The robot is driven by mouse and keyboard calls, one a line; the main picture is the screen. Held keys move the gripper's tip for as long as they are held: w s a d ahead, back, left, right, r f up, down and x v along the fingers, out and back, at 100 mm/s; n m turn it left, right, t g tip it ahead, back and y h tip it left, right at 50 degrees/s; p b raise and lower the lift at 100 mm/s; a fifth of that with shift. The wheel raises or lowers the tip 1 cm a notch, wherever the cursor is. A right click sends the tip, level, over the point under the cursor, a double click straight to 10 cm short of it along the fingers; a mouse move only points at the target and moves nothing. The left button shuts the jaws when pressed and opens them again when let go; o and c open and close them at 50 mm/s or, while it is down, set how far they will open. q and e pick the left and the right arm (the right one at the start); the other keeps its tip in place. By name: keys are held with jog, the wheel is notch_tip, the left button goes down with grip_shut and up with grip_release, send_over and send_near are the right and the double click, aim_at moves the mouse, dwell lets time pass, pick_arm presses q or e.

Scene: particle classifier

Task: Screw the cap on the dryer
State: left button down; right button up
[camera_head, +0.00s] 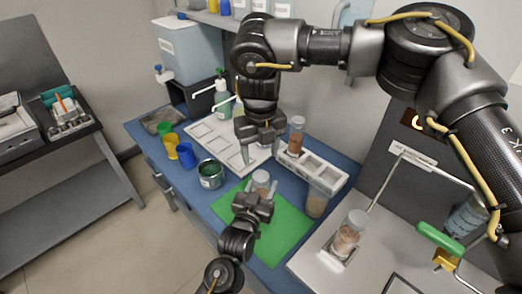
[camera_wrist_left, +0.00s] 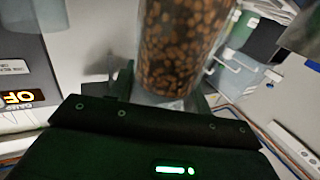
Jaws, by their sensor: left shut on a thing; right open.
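My left gripper (camera_head: 262,188) is shut on a clear jar (camera_head: 261,178) above the green mat. In the left wrist view the jar (camera_wrist_left: 180,45) stands between the fingers and holds brown granules; its top is out of that view. My right gripper (camera_head: 263,150) is open and empty, pointing down over the white tray, behind the held jar. Another jar (camera_head: 348,236) of brown granules with a pale top sits on the grey machine (camera_head: 315,258) at right, which may be the dryer. I cannot make out a separate loose cap.
A white rack (camera_head: 325,178) holds a jar (camera_head: 296,136); another jar (camera_head: 316,205) stands beside it. The green mat (camera_head: 240,215) has free room. A green-handled clamp (camera_head: 440,238) is at right.

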aim_at(261, 175)
jog(key=shift+f, duration=0.1)
jog(key=shift+f, duration=3.95)
jog(key=c, duration=1.1)
jog(key=shift+c, duration=0.2)
jog(key=o, duration=1.2)
jog(key=shift+c, duration=0.2)
jog(key=shift+r, duration=0.1)
notch_tip(261, 175, up, 12)
